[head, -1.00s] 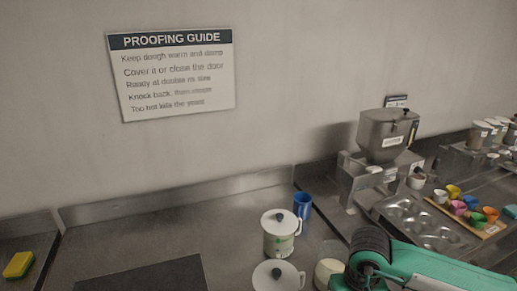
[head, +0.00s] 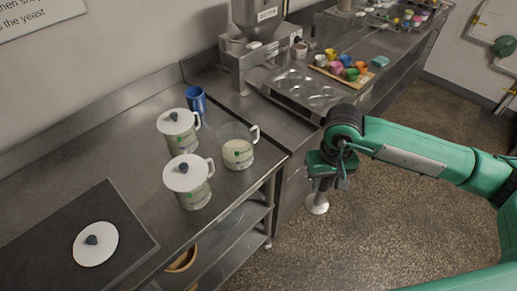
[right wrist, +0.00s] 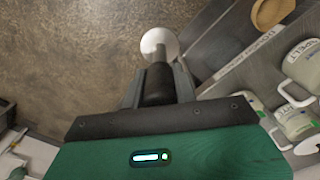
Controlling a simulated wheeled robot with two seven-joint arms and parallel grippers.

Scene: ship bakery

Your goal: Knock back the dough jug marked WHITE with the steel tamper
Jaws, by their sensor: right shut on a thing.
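My right gripper (head: 322,172) is shut on the dark handle of the steel tamper (head: 317,204). The tamper hangs foot down beyond the counter's edge, over the floor; its round foot shows in the right wrist view (right wrist: 159,44). An open jug (head: 238,154) with pale dough stands near the counter edge, left of the gripper and apart from it. A front lidded jug (head: 194,201) and a back lidded jug (head: 176,143) stand left of it. One jug (right wrist: 306,66) reads SPELT in the right wrist view. I cannot read WHITE on any jug. My left gripper is out of view.
A white lid (head: 95,252) with a dark knob lies on the black mat (head: 135,225). A blue cup (head: 195,97) stands behind the jugs. A steel machine (head: 250,60), a muffin tin (head: 305,88) and coloured cups (head: 352,74) are farther back. Open floor lies right of the counter.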

